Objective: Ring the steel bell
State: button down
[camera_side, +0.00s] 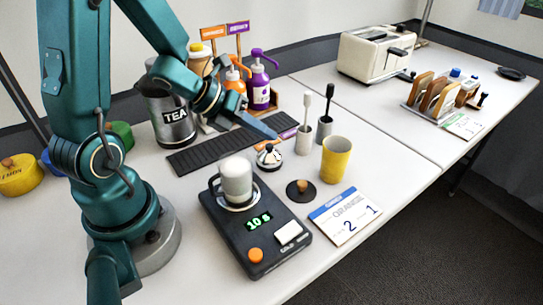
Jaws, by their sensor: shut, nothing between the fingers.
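The steel bell (269,157) is a small shiny dome on a dark base. It stands on the white table near the middle of the side view, just behind the black scale. My gripper (272,134) is shut and empty. Its tip points down to the right and appears just above the bell, with a small visible gap in the picture. I cannot tell from this one view whether it is directly over the bell's top.
A black scale (285,262) holding a white-topped cup (236,180) stands in front. A yellow cup (336,160), brush holders (304,139) and an order card (345,215) are to the right. A TEA canister (174,118) and pump bottles (259,88) stand behind. A toaster (372,56) is farther off.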

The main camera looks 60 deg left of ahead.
jog(key=shift+r, duration=0.2)
jog(key=shift+r, duration=2.5)
notch_tip(320, 180, up, 12)
jog(key=n+t+y, duration=0.5)
jog(key=n, duration=0.8)
send_over(264, 152)
jog(key=d, duration=0.1)
jog(key=s+d+f+n+g, duration=0.2)
jog(key=s+n, duration=0.2)
jog(key=n, duration=0.2)
jog(key=s+d+f+n+g+h, duration=0.1)
jog(key=s+d+f+n+g, duration=0.1)
jog(key=s+f+n+g, duration=0.1)
jog(key=s+d+f+n+g+h, duration=0.1)
jog(key=s+d+f+n+g, duration=0.1)
jog(key=s+n, duration=0.4)
jog(key=shift+d+f+n+g, duration=0.1)
jog(key=shift+f+n+g, duration=0.2)
jog(key=shift+n, duration=0.35)
jog(key=shift+d+f+n+g, duration=0.1)
jog(key=shift+f+n+g, duration=0.15)
jog(key=shift+n, duration=0.4)
